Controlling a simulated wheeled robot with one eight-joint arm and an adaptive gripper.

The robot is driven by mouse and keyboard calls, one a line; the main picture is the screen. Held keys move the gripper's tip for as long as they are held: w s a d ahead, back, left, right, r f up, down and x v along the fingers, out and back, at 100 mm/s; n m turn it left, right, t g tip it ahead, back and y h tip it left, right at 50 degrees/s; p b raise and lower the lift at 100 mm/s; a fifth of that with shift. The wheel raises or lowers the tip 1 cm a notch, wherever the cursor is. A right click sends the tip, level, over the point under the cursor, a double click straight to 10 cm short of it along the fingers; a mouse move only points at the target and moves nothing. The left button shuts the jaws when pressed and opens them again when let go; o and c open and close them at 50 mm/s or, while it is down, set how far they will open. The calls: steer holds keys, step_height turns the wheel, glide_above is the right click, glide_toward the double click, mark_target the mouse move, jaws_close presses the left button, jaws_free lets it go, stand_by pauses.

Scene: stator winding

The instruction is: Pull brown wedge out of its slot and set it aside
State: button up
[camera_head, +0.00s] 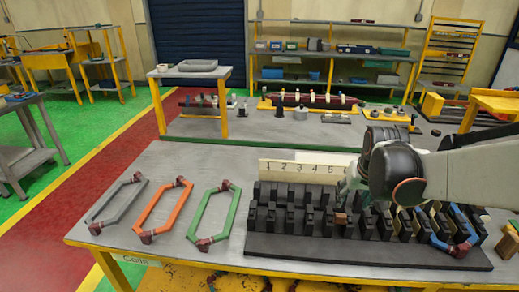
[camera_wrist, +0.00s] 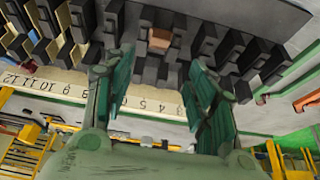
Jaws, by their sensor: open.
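The brown wedge (camera_head: 341,219) is a small block at the front edge of the black slotted stator block (camera_head: 365,251), near the middle. It also shows in the wrist view (camera_wrist: 160,39), between dark teeth. My gripper (camera_head: 347,190) is over the stator block, just behind the wedge in the head view. In the wrist view my gripper (camera_wrist: 158,70) has its green fingers spread wide, with nothing between them. The wedge lies ahead of the gap between them and looks apart from both. How deep the wedge sits in its slot is hidden.
A numbered cream strip (camera_head: 303,166) stands behind the teeth. Grey (camera_head: 115,203), orange (camera_head: 163,208) and green (camera_head: 214,218) coils lie on the left of the table. Bare table shows between the coils and the block.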

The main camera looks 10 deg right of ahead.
mark_target(342, 216)
steer(key=b+x, duration=0.4)
steer(key=x, duration=0.9)
steer(key=shift+w+f+b, duration=0.15)
steer(key=shift+f+b, duration=0.1)
steer(key=shift+b, duration=0.05)
steer(key=shift+c, duration=0.3)
steer(key=c, duration=1.1)
